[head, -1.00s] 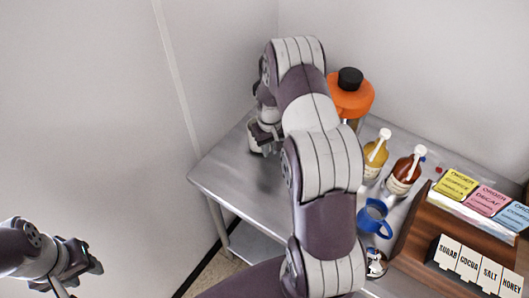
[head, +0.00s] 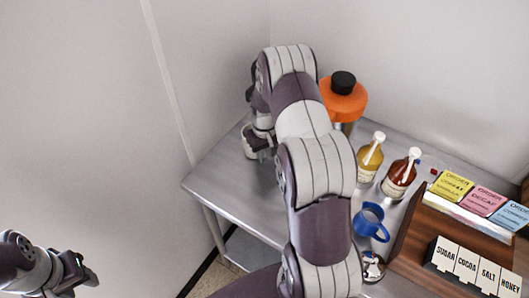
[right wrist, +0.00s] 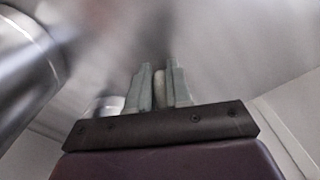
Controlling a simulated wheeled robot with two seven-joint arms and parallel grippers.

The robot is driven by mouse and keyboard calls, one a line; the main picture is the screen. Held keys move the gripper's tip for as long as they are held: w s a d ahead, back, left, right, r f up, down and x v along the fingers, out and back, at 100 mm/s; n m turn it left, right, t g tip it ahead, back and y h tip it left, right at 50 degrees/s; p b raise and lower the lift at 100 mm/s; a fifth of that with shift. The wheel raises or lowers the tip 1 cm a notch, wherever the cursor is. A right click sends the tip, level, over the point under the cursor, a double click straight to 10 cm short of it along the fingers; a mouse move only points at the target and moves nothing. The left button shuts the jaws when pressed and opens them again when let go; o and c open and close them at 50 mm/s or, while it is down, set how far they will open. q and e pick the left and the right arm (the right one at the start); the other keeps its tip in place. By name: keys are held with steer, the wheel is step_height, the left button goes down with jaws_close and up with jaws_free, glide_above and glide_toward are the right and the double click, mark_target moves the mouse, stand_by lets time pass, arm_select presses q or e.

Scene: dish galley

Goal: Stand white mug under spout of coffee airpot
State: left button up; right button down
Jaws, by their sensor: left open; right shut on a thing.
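The coffee airpot (head: 347,104) has an orange top with a black knob and stands at the back of the steel table; my right arm hides part of it, and I cannot see its spout. My right gripper (head: 260,150) is at the table's far left, left of the airpot. In the right wrist view, its fingers (right wrist: 159,80) are shut on a thin pale piece of the white mug (right wrist: 159,92). The rest of the mug is mostly hidden or blurred, so I cannot tell whether it touches the table. My left gripper (head: 84,280) is open and empty, off the table at lower left.
On the steel table (head: 235,195) stand a yellow pump bottle (head: 369,163), a brown-red pump bottle (head: 398,180) and a blue mug (head: 369,220). A wooden rack (head: 420,235) with labelled cards is at right. Walls close in behind and left. The table's left front is bare.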

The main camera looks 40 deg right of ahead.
steer(key=shift+f, duration=0.15)
steer(key=c, duration=1)
jaws_free()
steer(key=shift+o, duration=0.2)
